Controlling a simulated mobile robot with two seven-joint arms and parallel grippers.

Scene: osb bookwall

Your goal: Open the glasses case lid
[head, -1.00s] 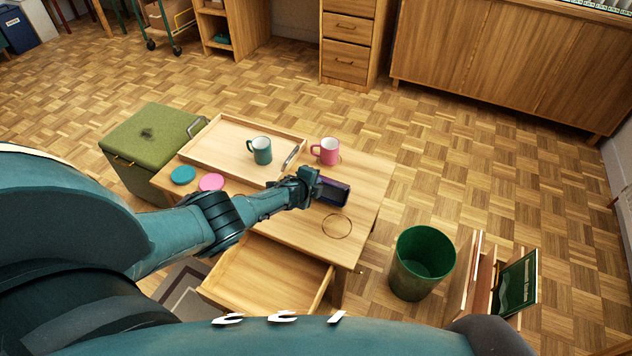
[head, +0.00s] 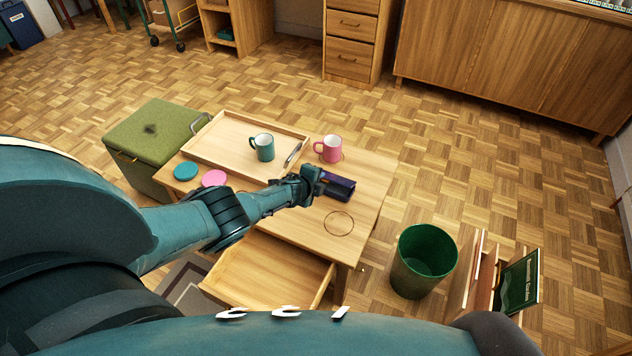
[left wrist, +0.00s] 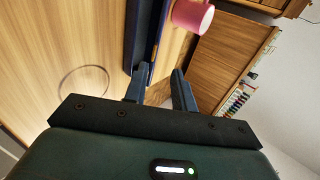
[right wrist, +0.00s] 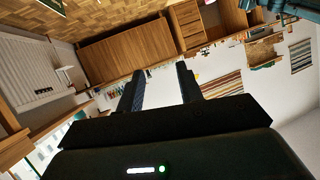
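The glasses case (head: 341,187), dark with purple-blue sides, lies on the low wooden table near its right side. In the left wrist view the case (left wrist: 136,38) is a long dark strip with a blue edge. I cannot tell its lid's angle for sure. My left gripper (head: 318,182) is at the case's left end. In the left wrist view its fingers (left wrist: 160,90) are apart, the left one at the near end of the case; contact is unclear. My right gripper (right wrist: 160,88) is open and empty, away from the table.
A wooden tray (head: 222,150) holds a teal mug (head: 262,148) and a pen-like item. A pink mug (head: 329,149) stands behind the case. Teal and pink coasters lie at left. An open drawer (head: 265,275) juts out in front. A green bin (head: 424,262) stands at right.

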